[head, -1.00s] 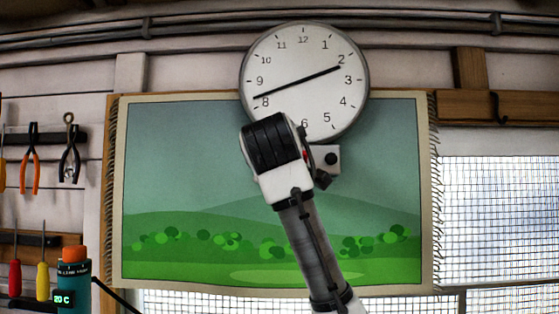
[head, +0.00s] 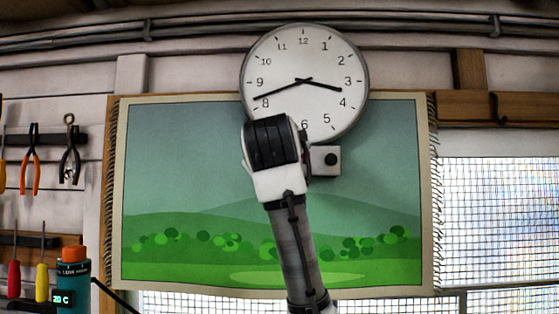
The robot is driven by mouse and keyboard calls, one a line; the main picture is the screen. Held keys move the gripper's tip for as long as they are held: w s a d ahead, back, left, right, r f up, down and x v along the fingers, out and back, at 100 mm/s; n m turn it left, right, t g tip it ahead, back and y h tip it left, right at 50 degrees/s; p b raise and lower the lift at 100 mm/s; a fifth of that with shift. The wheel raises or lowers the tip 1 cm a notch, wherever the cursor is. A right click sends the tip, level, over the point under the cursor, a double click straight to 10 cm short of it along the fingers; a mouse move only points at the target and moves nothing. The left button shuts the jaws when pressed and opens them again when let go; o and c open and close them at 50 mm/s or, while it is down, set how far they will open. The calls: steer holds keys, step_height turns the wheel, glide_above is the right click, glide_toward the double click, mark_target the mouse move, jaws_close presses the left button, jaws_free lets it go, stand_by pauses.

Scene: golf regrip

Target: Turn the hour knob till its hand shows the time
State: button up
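A round white wall clock (head: 283,62) hangs above a landscape picture. My wrist (head: 272,145) covers the box's left side and the clock's lower left edge. My gripper's fingers are hidden behind the wrist, so I cannot see whether they hold a knob. Which knob is the hour knob cannot be read.
The landscape picture (head: 180,170) hangs behind my arm. Pliers (head: 70,150) and screwdrivers (head: 42,280) hang at the left. A teal bottle with an orange cap (head: 73,280) stands at lower left, its display reading about 20 C. A wire-mesh window (head: 500,220) is at right.

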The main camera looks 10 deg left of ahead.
steer(key=shift+f, duration=0.1)
stand_by(0.3)
steer(key=o, duration=1)
steer(key=shift+s, duration=0.1)
steer(key=s+d+b, duration=0.1)
steer(key=s+b, duration=0.1)
steer(key=s, duration=0.2)
steer(key=s+b, duration=0.1)
steer(key=s, duration=0.4)
steer(key=s+d+b, duration=0.1)
steer(key=s+b, duration=0.1)
steer(key=s, duration=0.2)
steer(key=shift+s+d+b, duration=0.25)
steer(key=shift+d+b, duration=0.05)
steer(key=shift+d, duration=0.05)
